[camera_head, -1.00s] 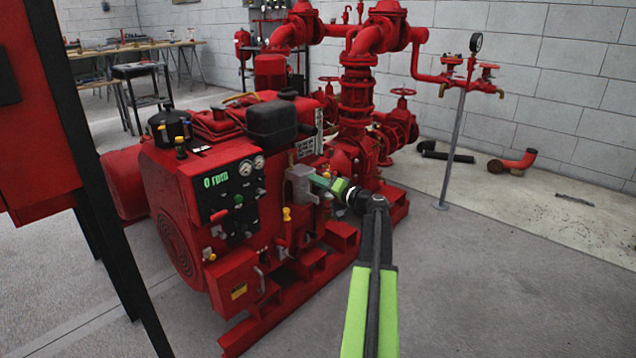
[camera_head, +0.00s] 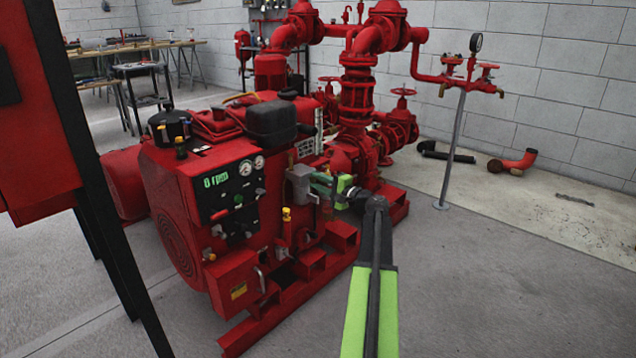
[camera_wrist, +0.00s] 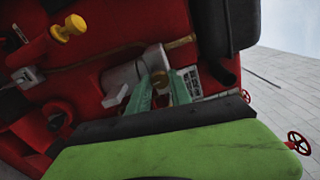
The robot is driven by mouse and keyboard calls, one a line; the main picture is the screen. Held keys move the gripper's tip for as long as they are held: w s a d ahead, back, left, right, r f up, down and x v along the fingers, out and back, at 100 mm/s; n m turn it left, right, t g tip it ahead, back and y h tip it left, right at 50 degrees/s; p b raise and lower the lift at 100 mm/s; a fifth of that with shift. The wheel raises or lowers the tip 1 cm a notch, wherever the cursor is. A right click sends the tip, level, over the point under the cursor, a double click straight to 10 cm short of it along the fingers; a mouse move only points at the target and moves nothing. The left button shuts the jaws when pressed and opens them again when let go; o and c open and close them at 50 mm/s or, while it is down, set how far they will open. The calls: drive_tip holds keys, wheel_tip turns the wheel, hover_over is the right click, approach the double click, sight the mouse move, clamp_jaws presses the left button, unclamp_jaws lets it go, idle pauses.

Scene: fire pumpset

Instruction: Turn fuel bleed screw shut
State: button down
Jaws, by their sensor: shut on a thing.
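The fuel bleed screw is not clear in either view; my gripper's fingers hide the spot where they close. My gripper (camera_head: 322,186) is at the right side of the red engine (camera_head: 225,150), against a small grey housing (camera_head: 299,184). In the wrist view its green fingers (camera_wrist: 166,88) are shut on a small part at the grey-white housing (camera_wrist: 128,78). A brass-coloured pipe (camera_wrist: 180,43) runs from that housing.
A yellow knob (camera_head: 286,213) is left of and below my gripper; it also shows in the wrist view (camera_wrist: 68,28). A black tank (camera_head: 271,123) is above. Open floor (camera_head: 480,280) lies to the right.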

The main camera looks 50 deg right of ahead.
drive_tip(key=shift+m, duration=0.5)
drive_tip(key=c, duration=1.5)
unclamp_jaws()
drive_tip(key=shift+o, duration=0.2)
drive_tip(key=s, duration=1.7)
drive_tip(key=shift+s, duration=0.25)
